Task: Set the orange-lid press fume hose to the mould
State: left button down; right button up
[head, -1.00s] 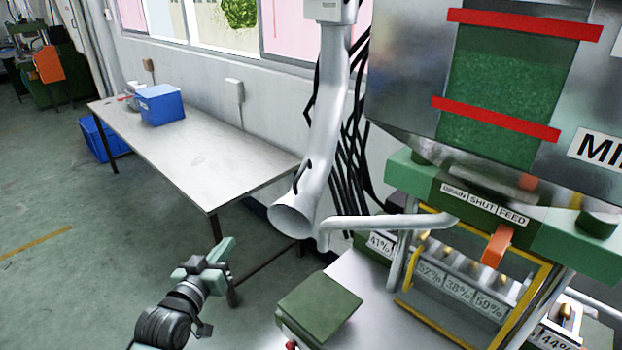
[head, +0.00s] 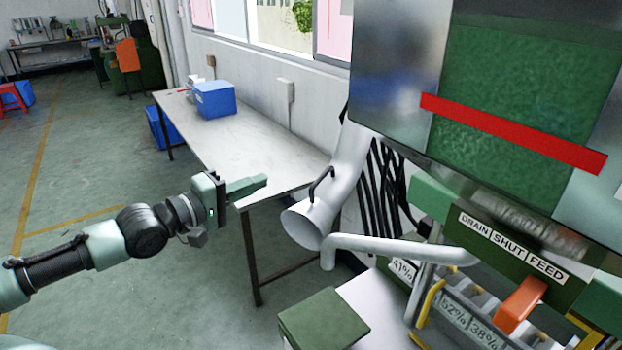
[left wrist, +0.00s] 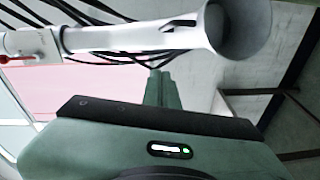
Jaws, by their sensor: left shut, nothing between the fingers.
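The fume hose (head: 345,170) is a pale grey tube that hangs beside the press and ends in a wide flared mouth (head: 303,222) with a dark handle (head: 320,182) above it. My left gripper (head: 262,184) is shut and empty, to the left of the hose mouth and apart from it. In the left wrist view the hose (left wrist: 140,38) runs across the top, beyond the shut fingers (left wrist: 160,80). The press in front has an orange lever-like part (head: 521,303) under a DRAIN, SHUT, FEED label. I cannot make out the mould. My right gripper is out of view.
A grey pipe (head: 400,248) juts from the press just below the hose mouth. A steel table (head: 265,150) with a blue bin (head: 214,99) stands along the wall. A green block (head: 322,318) is at the bottom. The floor at left is open.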

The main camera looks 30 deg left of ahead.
aim_at(321, 171)
pick_arm(q)
jog(key=w+d, duration=0.1)
jog(key=w, duration=0.2)
jog(key=w+d, duration=0.2)
jog(key=w, duration=0.1)
jog(key=w+d, duration=0.1)
jog(key=w, duration=0.2)
jog(key=shift+w+d+f+p, duration=0.15)
jog(key=shift+d+f+p, duration=0.2)
jog(key=shift+d+p, duration=0.05)
jog(key=shift+d+f, duration=0.15)
jog(key=shift+d, duration=0.45)
jog(key=shift+d+f, duration=0.1)
jog(key=shift+f, duration=0.05)
